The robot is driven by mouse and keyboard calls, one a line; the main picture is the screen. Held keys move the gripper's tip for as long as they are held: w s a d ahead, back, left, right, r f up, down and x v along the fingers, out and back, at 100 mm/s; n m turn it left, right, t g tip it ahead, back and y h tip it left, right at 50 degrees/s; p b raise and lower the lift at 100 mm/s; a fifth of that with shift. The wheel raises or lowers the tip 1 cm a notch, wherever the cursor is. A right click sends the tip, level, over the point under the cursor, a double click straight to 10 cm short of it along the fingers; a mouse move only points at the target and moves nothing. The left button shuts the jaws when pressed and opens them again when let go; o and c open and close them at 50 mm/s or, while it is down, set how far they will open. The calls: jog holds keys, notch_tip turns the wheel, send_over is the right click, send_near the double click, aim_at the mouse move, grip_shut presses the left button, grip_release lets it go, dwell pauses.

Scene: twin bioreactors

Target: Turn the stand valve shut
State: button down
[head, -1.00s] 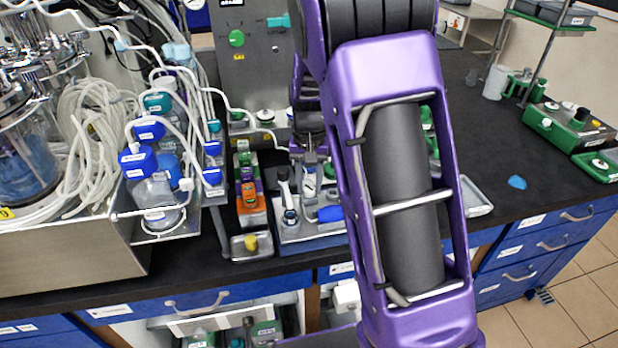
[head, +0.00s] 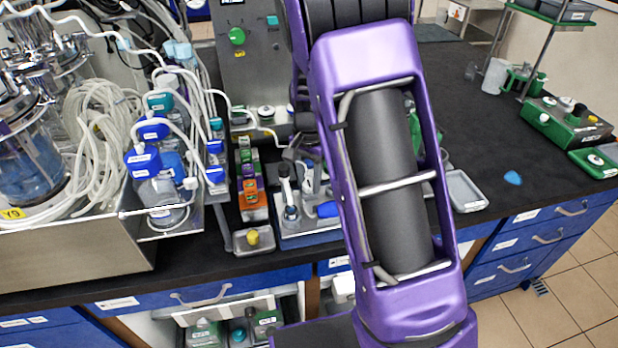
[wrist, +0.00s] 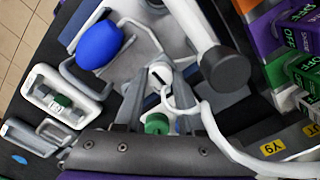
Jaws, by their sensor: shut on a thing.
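In the wrist view, my gripper (wrist: 159,92) has its two grey fingers closed around a small white piece (wrist: 160,71), which appears to be the stand valve's handle. A green-topped fitting (wrist: 157,123) shows between the fingers, nearer the palm. A white tube loops close by on the right. The fingers cover part of the valve, so how far it is turned cannot be told. In the head view, my purple arm hides most of the valve and gripper area.
A blue bulb (wrist: 99,45) and a dark round-ended piece (wrist: 226,69) are close to my gripper. Orange and green boxes (head: 252,200) stand left of the arm, beside blue-capped bottles (head: 158,190). The right bench top (head: 465,125) is largely clear.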

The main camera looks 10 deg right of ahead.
aim_at(309, 183)
jog(key=c, duration=0.5)
grip_release()
jog(key=shift+r, duration=0.15)
notch_tip(309, 183, up, 17)
jog(key=p, duration=0.1)
jog(key=shift+p, duration=0.3)
jog(key=shift+r, duration=0.1)
